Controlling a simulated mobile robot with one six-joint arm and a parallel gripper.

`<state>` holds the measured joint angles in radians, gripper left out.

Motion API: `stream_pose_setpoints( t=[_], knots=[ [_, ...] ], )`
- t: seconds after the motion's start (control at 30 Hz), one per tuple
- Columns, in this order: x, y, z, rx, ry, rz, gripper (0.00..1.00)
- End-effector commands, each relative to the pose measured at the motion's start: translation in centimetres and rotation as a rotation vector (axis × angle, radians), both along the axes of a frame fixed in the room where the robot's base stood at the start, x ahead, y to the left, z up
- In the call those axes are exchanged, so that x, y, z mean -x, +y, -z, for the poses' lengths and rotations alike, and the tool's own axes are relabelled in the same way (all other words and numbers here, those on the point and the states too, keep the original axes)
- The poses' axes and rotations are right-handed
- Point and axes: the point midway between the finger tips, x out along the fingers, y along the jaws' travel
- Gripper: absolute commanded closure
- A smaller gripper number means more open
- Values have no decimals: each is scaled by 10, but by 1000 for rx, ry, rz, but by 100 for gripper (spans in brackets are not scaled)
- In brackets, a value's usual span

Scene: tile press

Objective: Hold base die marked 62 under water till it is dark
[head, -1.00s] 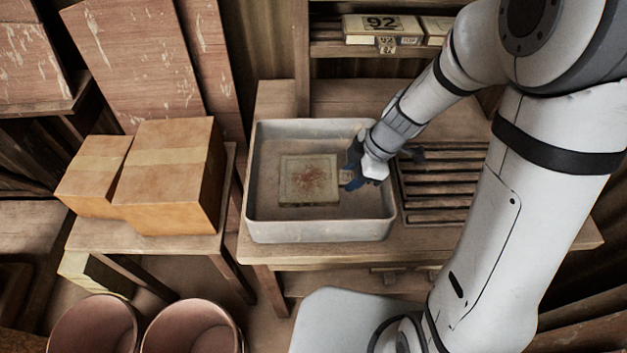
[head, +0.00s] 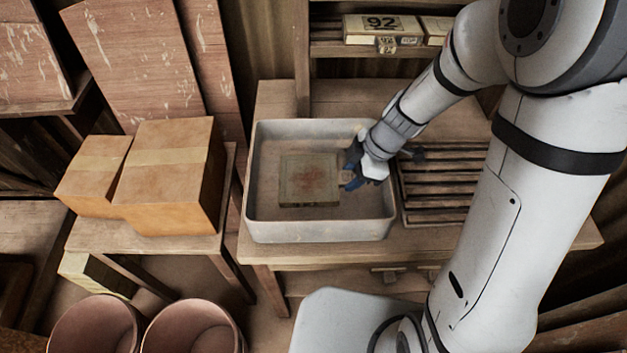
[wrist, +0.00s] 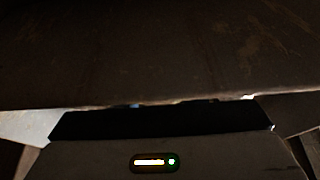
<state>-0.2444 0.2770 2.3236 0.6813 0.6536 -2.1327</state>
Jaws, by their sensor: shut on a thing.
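The square die (head: 309,180) lies flat inside the grey metal basin (head: 318,229) on the wooden bench. Its face is dull grey-brown with a reddish patch in the middle. No number can be read on it from here. My gripper (head: 349,181) reaches in from the right and is shut on the die's right edge. In the wrist view a dark flat surface (wrist: 160,50) fills the upper part, close to the gripper body. The fingertips are hidden there. The water surface is hard to make out.
A slatted rack (head: 437,189) stands right of the basin. A shelf behind holds a block marked 92 (head: 383,27). Cardboard boxes (head: 172,177) sit on a side table at left. Two round tubs (head: 192,328) stand on the floor at front left.

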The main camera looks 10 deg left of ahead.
Motion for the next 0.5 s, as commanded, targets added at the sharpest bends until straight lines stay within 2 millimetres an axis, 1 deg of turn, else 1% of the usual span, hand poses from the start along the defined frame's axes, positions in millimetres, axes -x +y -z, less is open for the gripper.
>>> stream_pose_setpoints(
  t=[0.27,0.5],
  knots=[
    [0,0,-1,0,0,0,100],
    [0,0,-16,0,-2,-1,100]
  ],
)
